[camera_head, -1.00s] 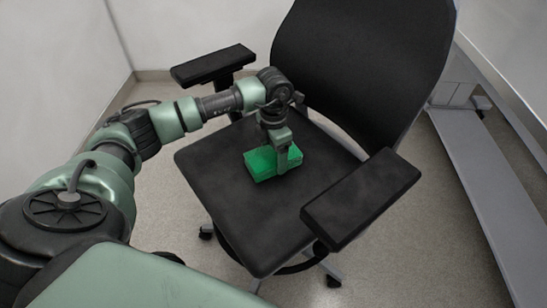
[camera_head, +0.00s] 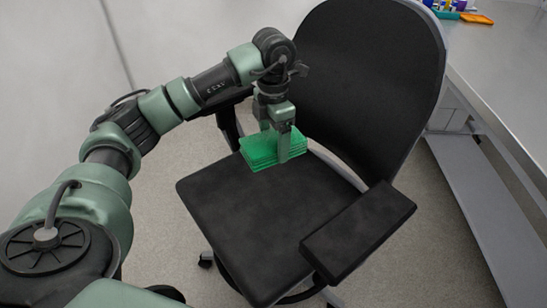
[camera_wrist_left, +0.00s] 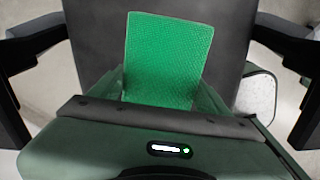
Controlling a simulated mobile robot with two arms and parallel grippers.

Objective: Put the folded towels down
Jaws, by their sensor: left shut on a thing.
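The folded green towels (camera_head: 259,152) form a small stack at the rear left of the black office chair's seat (camera_head: 262,212). My left gripper (camera_head: 283,150) points down and is shut on the towels, with a finger visible on their right side. The towels (camera_wrist_left: 168,58) also show in the left wrist view, stretching out past the gripper's fingers. They appear at or just above the seat; I cannot tell if they touch it. My right gripper is not in view.
The chair's tall backrest (camera_head: 365,75) rises behind the towels, and an armrest (camera_head: 358,230) stands at the front right. The front of the seat is bare. A metal table (camera_head: 500,70) at the right carries small coloured items (camera_head: 452,8).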

